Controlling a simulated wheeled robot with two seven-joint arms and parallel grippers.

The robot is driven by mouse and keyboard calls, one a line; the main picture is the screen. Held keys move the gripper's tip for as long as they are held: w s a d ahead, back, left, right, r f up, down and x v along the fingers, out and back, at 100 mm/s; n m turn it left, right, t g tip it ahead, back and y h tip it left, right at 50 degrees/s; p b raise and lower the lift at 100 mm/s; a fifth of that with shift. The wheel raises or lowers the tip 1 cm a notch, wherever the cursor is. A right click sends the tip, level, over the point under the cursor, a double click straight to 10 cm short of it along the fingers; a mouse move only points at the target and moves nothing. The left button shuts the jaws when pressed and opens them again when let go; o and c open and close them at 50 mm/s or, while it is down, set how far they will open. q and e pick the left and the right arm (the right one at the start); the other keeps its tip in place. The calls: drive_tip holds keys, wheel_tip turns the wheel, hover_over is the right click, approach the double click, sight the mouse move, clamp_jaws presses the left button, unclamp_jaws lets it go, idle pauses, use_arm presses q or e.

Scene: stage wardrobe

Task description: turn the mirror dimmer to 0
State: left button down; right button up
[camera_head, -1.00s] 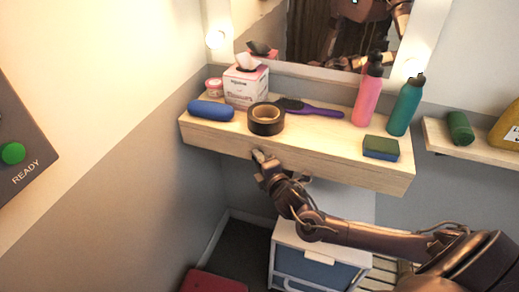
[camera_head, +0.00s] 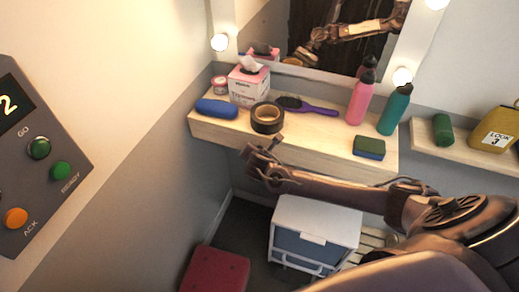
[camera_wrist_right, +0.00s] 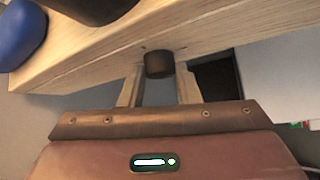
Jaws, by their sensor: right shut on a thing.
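The dimmer knob (camera_wrist_right: 159,63) is a short dark cylinder on the front face of the pale wooden shelf (camera_wrist_right: 95,68). In the right wrist view it sits between the two fingers of my right gripper (camera_wrist_right: 159,82). That gripper is shut on the knob. In the head view my right gripper (camera_head: 262,150) is at the shelf's front face, below the black tape roll, and the knob cannot be made out there. No dial marks or setting are readable. The mirror (camera_head: 330,30) has lit bulbs on its frame. My left gripper is not in view.
On the shelf are a blue case (camera_head: 216,109), a tissue box (camera_head: 249,86), a tape roll (camera_head: 267,118), a purple brush (camera_head: 308,107), two bottles and a sponge (camera_head: 369,147). A white drawer unit (camera_head: 316,228) and red stool (camera_head: 215,270) stand below. A button panel (camera_head: 40,185) is left.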

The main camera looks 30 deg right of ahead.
drive_tip(key=shift+w+a+f+n+g+h+b, duration=0.25)
drive_tip(key=shift+n+g+h+b, duration=1.6)
drive_tip(key=shift+b, duration=0.7)
drive_tip(key=shift+w+a+f+n+g+h+b, duration=0.25)
drive_tip(key=shift+n+g+h+b, duration=1.15)
drive_tip(key=shift+h+b, duration=1.05)
drive_tip(key=shift+w+a+f+n+g+h+b, duration=0.15)
drive_tip(key=shift+w+f+n+g+h+b, duration=0.1)
drive_tip(key=shift+n+g+h+b, duration=1.95)
drive_tip(key=shift+r+m+t+b, duration=0.1)
drive_tip(key=shift+m+t+b, duration=0.35)
drive_tip(key=shift+t, duration=0.2)
drive_tip(key=o, duration=1)
drive_tip(key=shift+c, duration=0.2)
